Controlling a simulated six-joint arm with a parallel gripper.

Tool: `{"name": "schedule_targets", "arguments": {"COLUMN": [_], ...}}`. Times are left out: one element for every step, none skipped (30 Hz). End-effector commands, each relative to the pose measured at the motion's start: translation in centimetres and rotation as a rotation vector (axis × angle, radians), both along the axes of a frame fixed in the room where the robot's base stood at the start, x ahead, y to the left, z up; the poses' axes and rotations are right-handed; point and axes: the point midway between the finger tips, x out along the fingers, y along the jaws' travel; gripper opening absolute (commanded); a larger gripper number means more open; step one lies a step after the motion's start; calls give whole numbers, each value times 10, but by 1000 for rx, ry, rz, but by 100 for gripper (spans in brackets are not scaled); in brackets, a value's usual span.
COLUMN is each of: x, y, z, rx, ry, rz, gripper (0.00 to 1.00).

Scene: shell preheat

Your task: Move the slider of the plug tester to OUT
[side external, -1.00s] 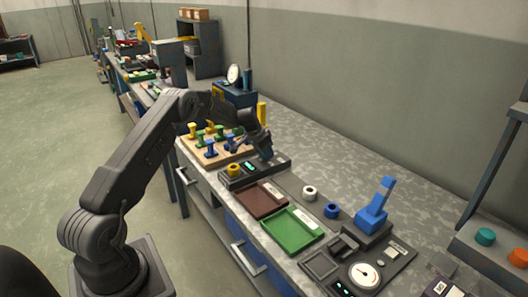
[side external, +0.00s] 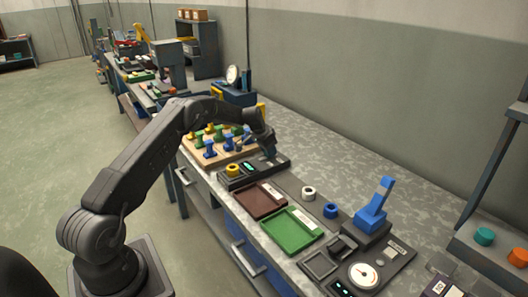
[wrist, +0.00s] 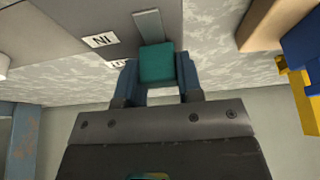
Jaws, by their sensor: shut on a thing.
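The plug tester (side external: 245,179) is a dark box on the bench, with a yellow ring and a small lit display on top. Its slider has a teal knob (wrist: 158,65), seen in the wrist view at the lower end of a narrow slot (wrist: 149,27). My gripper (side external: 271,156) is over the tester's right end, its two fingers shut on either side of the knob. A white IN label (wrist: 101,40) lies to the left of the slot. A second label (wrist: 117,63) beside the knob is partly hidden by a finger.
A wooden board (side external: 222,157) with several coloured plugs stands behind the tester. A brown tray (side external: 260,203) and a green tray (side external: 291,232) lie in front of it. A white ring (side external: 309,193) and a blue ring (side external: 331,210) are to the right.

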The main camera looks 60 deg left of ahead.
Motion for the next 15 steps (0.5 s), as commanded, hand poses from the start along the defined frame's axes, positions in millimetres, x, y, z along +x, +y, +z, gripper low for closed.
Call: {"name": "schedule_targets", "arguments": {"x": [6,8,12,14,16,18,20,21,23,23,24,25,25,25,26], "y": [2,2,2,2,2,2,1,1,1,1,1,1,1,1,1], "z": [0,-1,0,-1,0,0,0,0,0,0,0,0,0,0,1], "rx": [4,4,6,6,7,7,7,7,8,8,9,10,10,11,11], "ry": [-3,-3,-3,-1,-2,-1,-1,-1,-1,0,1,0,-1,-2,-3], "rz": [0,0,-1,0,1,1,2,3,3,3,4,4,4,6,6], "gripper": [0,0,0,0,0,0,0,0,0,0,0,0,0,0,0]}}
